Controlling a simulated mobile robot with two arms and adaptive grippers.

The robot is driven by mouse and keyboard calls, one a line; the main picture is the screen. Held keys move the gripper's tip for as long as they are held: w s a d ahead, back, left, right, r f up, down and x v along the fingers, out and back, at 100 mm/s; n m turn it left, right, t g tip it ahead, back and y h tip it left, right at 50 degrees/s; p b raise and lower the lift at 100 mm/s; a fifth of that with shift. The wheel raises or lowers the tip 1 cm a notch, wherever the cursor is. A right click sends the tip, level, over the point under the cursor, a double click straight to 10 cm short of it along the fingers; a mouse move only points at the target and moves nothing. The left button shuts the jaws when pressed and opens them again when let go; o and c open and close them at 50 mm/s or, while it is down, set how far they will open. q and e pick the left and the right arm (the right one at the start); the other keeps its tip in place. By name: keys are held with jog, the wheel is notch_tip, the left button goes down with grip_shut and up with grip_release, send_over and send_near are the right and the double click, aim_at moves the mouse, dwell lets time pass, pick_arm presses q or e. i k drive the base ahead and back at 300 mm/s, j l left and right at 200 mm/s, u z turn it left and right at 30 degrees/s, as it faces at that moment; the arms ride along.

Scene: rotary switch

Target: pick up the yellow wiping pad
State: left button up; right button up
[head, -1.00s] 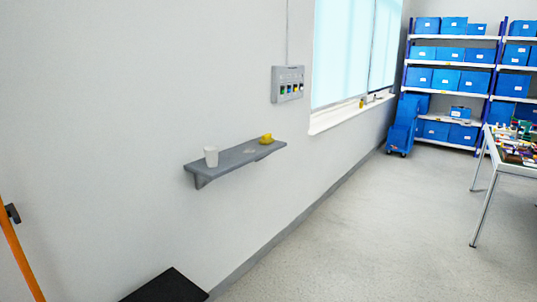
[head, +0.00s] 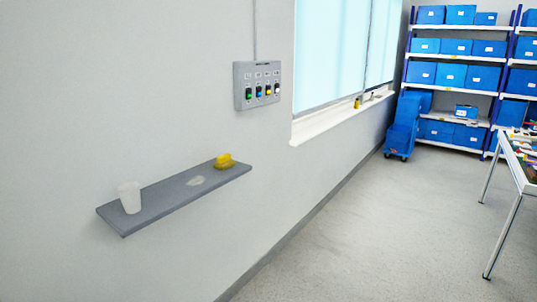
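The yellow wiping pad (head: 225,162) lies near the right end of a grey wall shelf (head: 165,206). It has a raised part on top of a flatter, darker yellow base. A whitish patch (head: 196,181) lies on the shelf just left of the pad. A white cup (head: 130,197) stands upright near the shelf's left end. Neither of my grippers shows in the head view, so nothing is seen touching the pad.
A switch panel (head: 257,85) with several coloured rotary switches is on the wall above the shelf. A table (head: 521,182) with small items stands at the right. Blue bins on a rack (head: 452,88) are at the back. The floor (head: 370,235) between is clear.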

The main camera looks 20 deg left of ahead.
aim_at(224, 162)
jog(key=i+u, duration=0.2)
jog(key=i, duration=0.3)
jog(key=i+l+u, duration=0.15)
jog(key=i, duration=0.35)
jog(key=i+l+u, duration=0.2)
jog(key=i, duration=0.25)
